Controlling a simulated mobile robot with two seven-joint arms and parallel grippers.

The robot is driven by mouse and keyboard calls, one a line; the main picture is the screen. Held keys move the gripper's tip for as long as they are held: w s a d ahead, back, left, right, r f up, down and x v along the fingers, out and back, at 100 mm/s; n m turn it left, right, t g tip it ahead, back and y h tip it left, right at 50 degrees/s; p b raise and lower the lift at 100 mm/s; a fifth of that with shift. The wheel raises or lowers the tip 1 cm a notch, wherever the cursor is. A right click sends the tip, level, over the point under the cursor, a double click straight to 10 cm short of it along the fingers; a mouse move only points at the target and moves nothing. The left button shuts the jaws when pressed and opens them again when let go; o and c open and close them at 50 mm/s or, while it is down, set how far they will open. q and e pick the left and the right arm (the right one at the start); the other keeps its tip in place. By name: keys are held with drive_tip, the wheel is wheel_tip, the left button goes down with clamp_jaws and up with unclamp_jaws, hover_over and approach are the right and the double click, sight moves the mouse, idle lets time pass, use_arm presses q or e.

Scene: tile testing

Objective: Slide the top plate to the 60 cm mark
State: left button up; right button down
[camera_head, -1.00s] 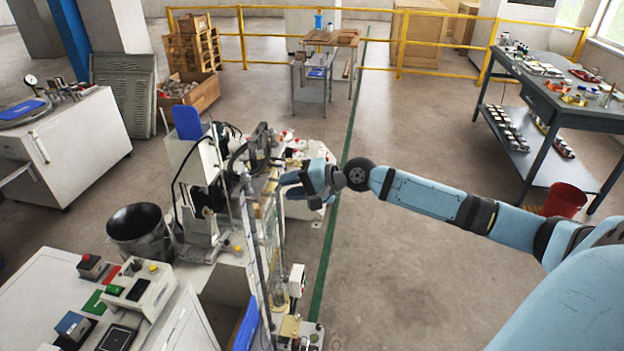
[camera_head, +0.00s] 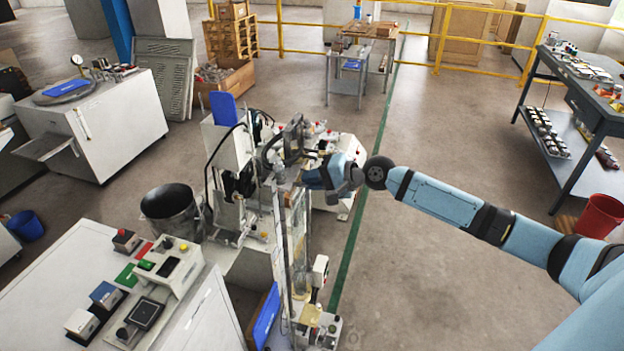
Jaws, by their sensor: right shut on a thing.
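The tile testing rig (camera_head: 285,240) stands left of the middle, a tall frame with upright rails and a white base. My right gripper (camera_head: 306,179) reaches in from the right and is shut at the upper part of the rig, beside its rails. Its fingertips are small and partly hidden, so the part it grips, likely a plate at the rail top, is hard to make out. The 60 cm mark cannot be read at this distance. My left gripper does not show.
A control desk (camera_head: 80,255) with boxes and buttons stands at the lower left, with a black bucket (camera_head: 172,208) behind it. A dark workbench (camera_head: 590,95) and a red bin (camera_head: 600,215) are at the right. The floor (camera_head: 440,280) right of the rig is clear.

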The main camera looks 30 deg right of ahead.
drive_tip(key=shift+f+b, duration=1.65)
drive_tip(key=shift+f, duration=1.35)
drive_tip(key=shift+f, duration=0.15)
wheel_tip(320, 180, down, 6)
drive_tip(key=b, duration=0.4)
drive_tip(key=shift+f+b, duration=2.15)
drive_tip(key=shift+f, duration=0.85)
